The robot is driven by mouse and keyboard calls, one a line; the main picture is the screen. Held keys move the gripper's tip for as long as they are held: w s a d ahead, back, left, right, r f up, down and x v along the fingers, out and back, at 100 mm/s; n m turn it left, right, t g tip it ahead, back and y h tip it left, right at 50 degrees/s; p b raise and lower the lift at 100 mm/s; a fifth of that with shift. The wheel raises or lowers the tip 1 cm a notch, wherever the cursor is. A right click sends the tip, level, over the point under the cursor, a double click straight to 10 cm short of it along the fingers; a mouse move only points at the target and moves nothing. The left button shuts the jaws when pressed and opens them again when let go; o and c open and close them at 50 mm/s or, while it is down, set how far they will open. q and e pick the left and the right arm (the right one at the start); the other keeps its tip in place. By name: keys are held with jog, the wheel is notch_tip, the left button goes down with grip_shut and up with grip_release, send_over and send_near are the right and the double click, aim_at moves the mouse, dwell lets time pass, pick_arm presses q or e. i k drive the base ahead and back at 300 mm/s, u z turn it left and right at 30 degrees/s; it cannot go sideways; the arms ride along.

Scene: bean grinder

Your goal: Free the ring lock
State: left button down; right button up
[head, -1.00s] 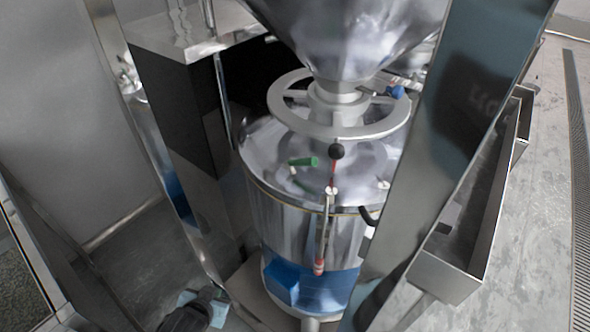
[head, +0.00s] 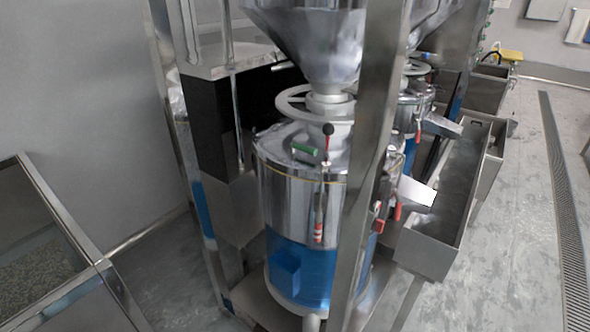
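The nearest bean grinder has a steel drum (head: 285,195) with a blue lower part (head: 300,270). A pale spoked ring (head: 296,115) surrounds the neck under the steel hopper (head: 305,35). A lever with a black ball knob (head: 328,129) and a red section stands upright at the ring's front edge. A rod with a red and white end (head: 319,232) hangs down the drum's front, below the lever. A green handle (head: 304,149) lies on the drum lid. I cannot tell which part is the ring lock. Neither of my grippers is in view.
A steel post (head: 375,130) stands in front of the drum's right side. A steel trough (head: 430,245) is to the right, with a chute (head: 415,192) above it. Another grinder (head: 412,105) stands behind. A bin (head: 45,265) is at left. Floor (head: 520,230) is clear at right.

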aim_at(293, 145)
jog(key=u, duration=0.1)
jog(key=k, duration=0.15)
jog(key=z, duration=1.15)
jog(key=i, duration=1.05)
jog(key=u, duration=1.2)
